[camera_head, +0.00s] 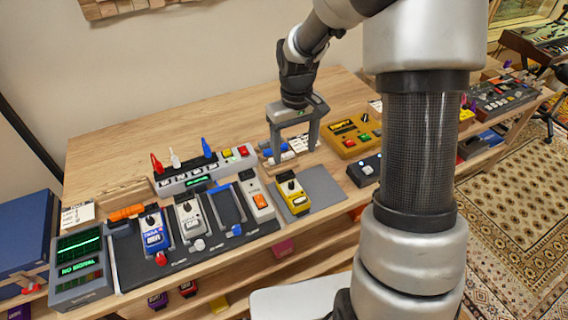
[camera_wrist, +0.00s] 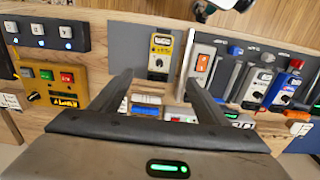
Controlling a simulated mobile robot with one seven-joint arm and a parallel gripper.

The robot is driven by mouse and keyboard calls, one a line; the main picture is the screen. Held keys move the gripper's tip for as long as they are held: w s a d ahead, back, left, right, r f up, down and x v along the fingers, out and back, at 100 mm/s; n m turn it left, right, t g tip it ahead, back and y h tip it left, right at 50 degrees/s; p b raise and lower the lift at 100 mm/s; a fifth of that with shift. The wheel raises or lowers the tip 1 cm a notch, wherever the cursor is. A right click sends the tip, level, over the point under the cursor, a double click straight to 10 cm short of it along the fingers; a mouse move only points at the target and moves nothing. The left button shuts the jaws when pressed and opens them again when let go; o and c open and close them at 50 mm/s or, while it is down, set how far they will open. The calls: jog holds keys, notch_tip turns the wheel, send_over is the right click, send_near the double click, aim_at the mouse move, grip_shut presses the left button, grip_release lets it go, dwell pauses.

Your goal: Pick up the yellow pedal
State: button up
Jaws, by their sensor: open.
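The yellow pedal (camera_head: 292,194) lies on a grey mat (camera_head: 324,184) at the front of the wooden table, just right of the pedal board. In the camera_wrist view the yellow pedal (camera_wrist: 160,56) is upper middle, beyond the fingertips. My gripper (camera_head: 296,153) is open and empty, behind the pedal and apart from it, above a small rack of blue and white items (camera_head: 292,147). Both fingers of my gripper (camera_wrist: 159,78) show in the camera_wrist view.
A black board (camera_head: 190,258) with blue, white and grey pedals is left of the mat. A grey box with coloured plugs (camera_head: 188,179) stands behind it. A mustard box with buttons (camera_head: 352,136) and a dark switch box (camera_head: 363,170) are to the right. The table's back left is clear.

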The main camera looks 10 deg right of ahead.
aim_at(293, 184)
notch_tip(293, 184, down, 13)
jog(key=shift+w+r, duration=0.1)
jog(key=shift+w, duration=0.05)
jog(key=shift+w+f, duration=0.2)
jog(key=shift+f, duration=2.65)
jog(key=c, duration=1.2)
jog(key=shift+c, duration=1.4)
